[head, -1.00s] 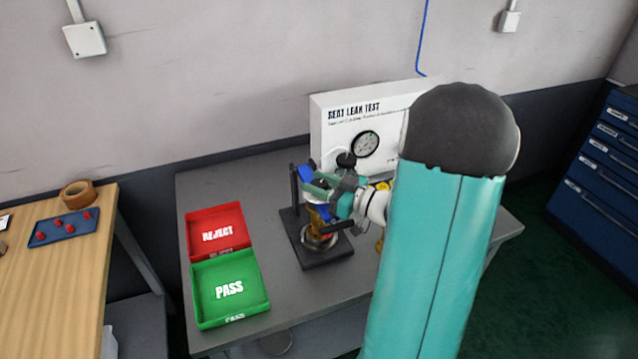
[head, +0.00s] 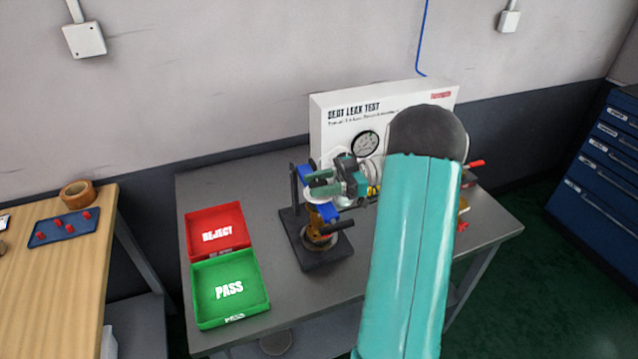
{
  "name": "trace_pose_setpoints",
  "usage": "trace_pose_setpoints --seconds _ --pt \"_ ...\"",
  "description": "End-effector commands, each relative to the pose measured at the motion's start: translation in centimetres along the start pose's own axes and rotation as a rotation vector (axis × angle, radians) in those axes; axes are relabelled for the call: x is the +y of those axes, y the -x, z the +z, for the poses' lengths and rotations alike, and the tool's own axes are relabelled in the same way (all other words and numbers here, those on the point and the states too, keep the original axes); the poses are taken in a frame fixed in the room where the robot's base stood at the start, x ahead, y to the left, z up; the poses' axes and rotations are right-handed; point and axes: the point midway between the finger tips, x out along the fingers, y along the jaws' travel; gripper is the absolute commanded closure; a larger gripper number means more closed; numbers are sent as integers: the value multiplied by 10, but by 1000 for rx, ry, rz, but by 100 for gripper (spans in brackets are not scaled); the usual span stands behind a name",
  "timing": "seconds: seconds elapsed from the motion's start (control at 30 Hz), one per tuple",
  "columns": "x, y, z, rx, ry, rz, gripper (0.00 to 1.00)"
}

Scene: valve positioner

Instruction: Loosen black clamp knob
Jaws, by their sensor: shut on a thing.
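The clamp fixture stands on a black base (head: 322,258) on the grey bench, with a black post (head: 294,188) at its left. A blue clamp part (head: 326,212) sits over a brass valve body (head: 318,229). A black bar (head: 340,227) sticks out to the right of the valve. My gripper (head: 318,183) reaches in from the right at the top of the fixture, its fingers at the blue clamp. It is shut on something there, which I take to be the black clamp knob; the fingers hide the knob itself.
A white seat leak test panel (head: 335,108) with a gauge (head: 364,144) stands behind the fixture. A red REJECT tray (head: 240,250) and a green PASS tray (head: 262,290) lie to the left. Red-handled parts (head: 476,164) show right of my arm. Bench between trays and fixture is clear.

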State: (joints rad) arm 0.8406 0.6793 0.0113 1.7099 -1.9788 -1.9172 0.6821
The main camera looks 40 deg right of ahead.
Motion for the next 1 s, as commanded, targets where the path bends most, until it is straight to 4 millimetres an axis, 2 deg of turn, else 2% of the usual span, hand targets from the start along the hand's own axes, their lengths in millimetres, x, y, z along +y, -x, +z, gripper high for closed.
trace_pose_setpoints --seconds 0.4,1.0 --pt "0 1 0 4 4 -288 84" --pt "0 0 0 4 4 -557 84"
